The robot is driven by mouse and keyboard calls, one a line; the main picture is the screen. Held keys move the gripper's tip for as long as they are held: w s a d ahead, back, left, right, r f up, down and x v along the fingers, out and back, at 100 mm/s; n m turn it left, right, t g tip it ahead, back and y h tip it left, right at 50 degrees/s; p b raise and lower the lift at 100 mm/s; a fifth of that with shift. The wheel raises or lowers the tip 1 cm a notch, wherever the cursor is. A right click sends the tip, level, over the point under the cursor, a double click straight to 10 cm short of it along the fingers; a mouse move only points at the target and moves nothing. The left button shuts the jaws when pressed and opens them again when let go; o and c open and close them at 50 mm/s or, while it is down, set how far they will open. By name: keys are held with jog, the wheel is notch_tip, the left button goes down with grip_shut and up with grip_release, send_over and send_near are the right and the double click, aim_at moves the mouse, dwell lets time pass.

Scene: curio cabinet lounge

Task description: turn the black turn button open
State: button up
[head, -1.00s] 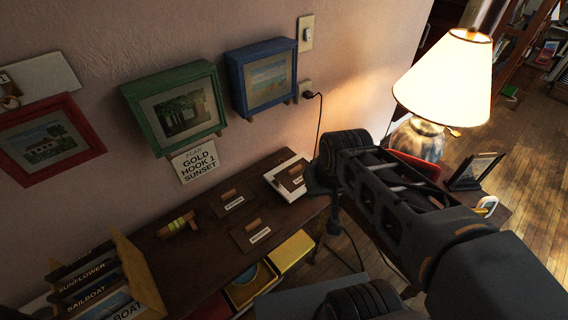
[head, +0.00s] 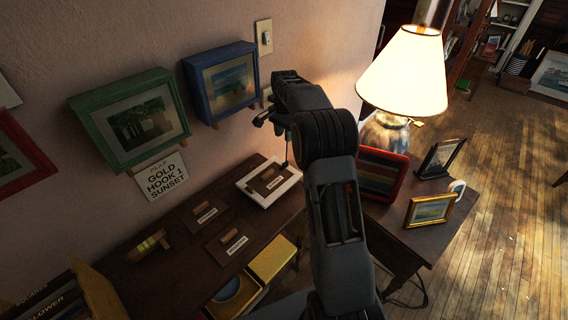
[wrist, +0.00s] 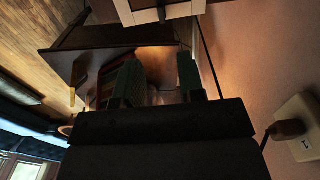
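I cannot make out a black turn button for certain in either view. In the head view a white frame (head: 288,190) lies on the dark wooden sideboard, with a dark panel (head: 262,184) and a small wooden grip on it. In the wrist view a pale frame edge (wrist: 128,14) with a small dark piece (wrist: 161,12) shows at the top, cut off by the picture edge. My gripper (wrist: 160,82) is open and empty, its two green-padded fingers apart. In the head view it is mostly hidden behind my arm, near the wall above the white frame.
Blue (head: 258,88) and green (head: 183,140) frames hang on the wall left of my arm. A lit lamp (head: 405,75), a red frame (head: 404,165) and smaller frames stand on the side table at right.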

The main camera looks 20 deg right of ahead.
aim_at(284, 163)
notch_tip(284, 163, down, 14)
jog(key=shift+w+d+r, duration=0.1)
jog(key=shift+r, duration=0.05)
dwell(0.4)
jog(key=shift+c, duration=0.4)
